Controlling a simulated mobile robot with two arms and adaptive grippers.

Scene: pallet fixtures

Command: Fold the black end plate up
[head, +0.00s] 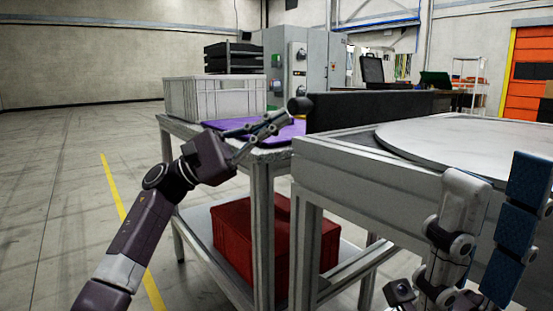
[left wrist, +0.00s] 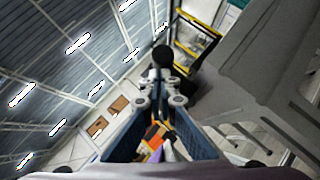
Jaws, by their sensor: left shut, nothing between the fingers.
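The black end plate (head: 372,108) stands upright along the far edge of the grey pallet fixture (head: 350,165) in the head view. A dark round knob (head: 300,104) shows at the plate's left end. My left gripper (head: 284,119) is shut and empty, with its fingertips close by the knob; I cannot tell if they touch. In the left wrist view a black round end (left wrist: 162,56) lies just beyond the shut fingers (left wrist: 162,82). My right gripper (head: 498,174) is near the camera at the lower right, its blue-padded fingers apart.
A round pale plate (head: 470,145) lies on the fixture. A side table (head: 270,155) holds a grey crate (head: 215,98) and a purple sheet (head: 225,124); a red bin (head: 250,245) is on its lower shelf. The floor at the left is clear.

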